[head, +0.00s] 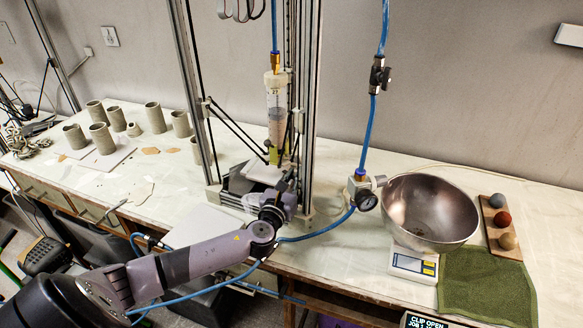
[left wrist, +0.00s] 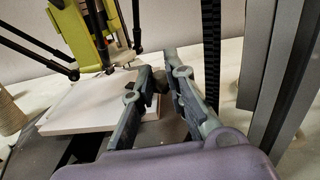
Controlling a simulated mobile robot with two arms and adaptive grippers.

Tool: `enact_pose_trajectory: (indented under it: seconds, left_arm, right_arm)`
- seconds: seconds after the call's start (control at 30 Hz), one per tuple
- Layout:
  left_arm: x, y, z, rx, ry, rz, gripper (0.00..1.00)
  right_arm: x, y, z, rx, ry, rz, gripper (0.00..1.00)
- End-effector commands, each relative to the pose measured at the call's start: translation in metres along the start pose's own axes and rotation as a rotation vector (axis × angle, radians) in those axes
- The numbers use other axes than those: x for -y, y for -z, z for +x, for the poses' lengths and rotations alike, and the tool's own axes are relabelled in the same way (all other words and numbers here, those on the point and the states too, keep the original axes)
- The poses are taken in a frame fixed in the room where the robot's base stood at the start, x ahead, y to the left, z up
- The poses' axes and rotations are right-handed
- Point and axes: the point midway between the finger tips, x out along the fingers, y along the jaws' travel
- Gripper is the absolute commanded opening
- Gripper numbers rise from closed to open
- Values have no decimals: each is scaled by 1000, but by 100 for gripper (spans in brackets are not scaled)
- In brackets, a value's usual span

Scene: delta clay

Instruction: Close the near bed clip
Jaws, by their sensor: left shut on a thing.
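A clay printer stands at the middle of the bench, with a pale square plate (head: 264,174) on its bed; the plate also shows in the left wrist view (left wrist: 85,108). My left gripper (head: 284,186) reaches the bed's near right side from the front. In the left wrist view its fingers (left wrist: 162,80) are closed together at the plate's edge on a small dark piece, the near bed clip (left wrist: 158,77). The fingers hide most of the clip, so its exact position is unclear. A small display (head: 425,321) at the bottom reads "CLIP OPEN". My right gripper is out of view.
The printer's uprights (head: 311,90) and thin dark arms rise close around the bed. Several clay cylinders (head: 155,118) stand at left. A metal bowl (head: 430,205) on a scale, a green towel (head: 488,284) and a board with balls (head: 502,228) are at right.

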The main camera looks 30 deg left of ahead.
Motion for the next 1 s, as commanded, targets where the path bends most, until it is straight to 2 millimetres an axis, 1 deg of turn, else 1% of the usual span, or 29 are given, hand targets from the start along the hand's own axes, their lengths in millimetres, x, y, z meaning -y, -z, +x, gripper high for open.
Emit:
enact_pose_trajectory:
  seconds: [0.03,0.1,0.43,0.47,0.73,1.0]
  left_arm:
    - [1,-4,1,3,-22,-2,0]
    - [1,-3,1,3,-41,-1,0]
    - [1,-1,1,4,-52,1,0]
    - [1,-1,1,4,-52,1,14]
    - [1,-1,1,3,-51,1,32]
    - [1,0,1,2,-50,1,33]
  right_arm:
    - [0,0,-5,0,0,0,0]
    - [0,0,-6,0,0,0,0]
    - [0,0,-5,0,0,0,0]
    - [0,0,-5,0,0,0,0]
    - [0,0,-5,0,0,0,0]
    - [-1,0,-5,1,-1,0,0]
